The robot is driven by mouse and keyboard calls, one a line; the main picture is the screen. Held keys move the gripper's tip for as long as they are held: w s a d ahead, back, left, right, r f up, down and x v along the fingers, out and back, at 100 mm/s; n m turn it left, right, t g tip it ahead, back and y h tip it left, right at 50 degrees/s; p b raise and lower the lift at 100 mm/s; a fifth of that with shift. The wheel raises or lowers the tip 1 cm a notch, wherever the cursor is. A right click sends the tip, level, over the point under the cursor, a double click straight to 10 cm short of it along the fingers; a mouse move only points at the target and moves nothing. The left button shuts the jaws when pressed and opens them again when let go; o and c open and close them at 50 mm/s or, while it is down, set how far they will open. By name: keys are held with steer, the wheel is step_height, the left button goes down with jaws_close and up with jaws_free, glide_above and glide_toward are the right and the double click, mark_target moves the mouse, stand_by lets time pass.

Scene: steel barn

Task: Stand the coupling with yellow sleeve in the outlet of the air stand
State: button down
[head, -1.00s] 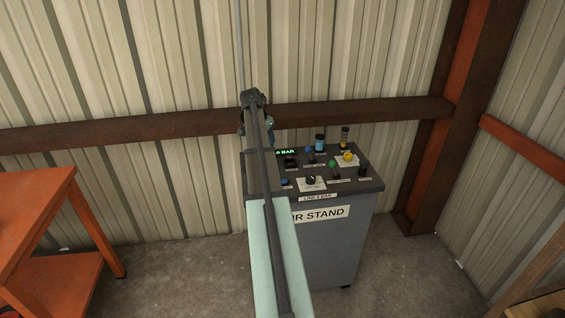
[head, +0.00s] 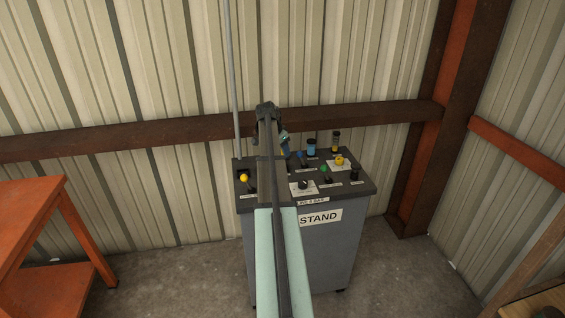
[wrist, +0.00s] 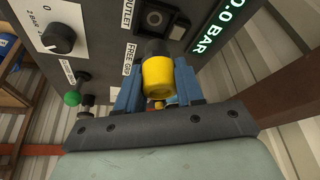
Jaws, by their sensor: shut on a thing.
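The coupling with yellow sleeve (wrist: 158,80) is between the blue fingers of my gripper (wrist: 158,92) in the wrist view, with its dark end toward the panel. In the head view the air stand (head: 330,250) is a grey cabinet with a panel on top. My gripper (head: 284,150) is over that panel, mostly hidden by my arm, which also hides the outlet and the coupling.
A display (wrist: 212,38) reads 0.0 BAR. An orange bench (head: 30,220) stands left.

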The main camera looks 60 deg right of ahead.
steer(key=shift+f, duration=2.75)
steer(key=shift+f, duration=0.1)
steer(key=c, duration=0.7)
jaws_free()
steer(key=v, duration=1.2)
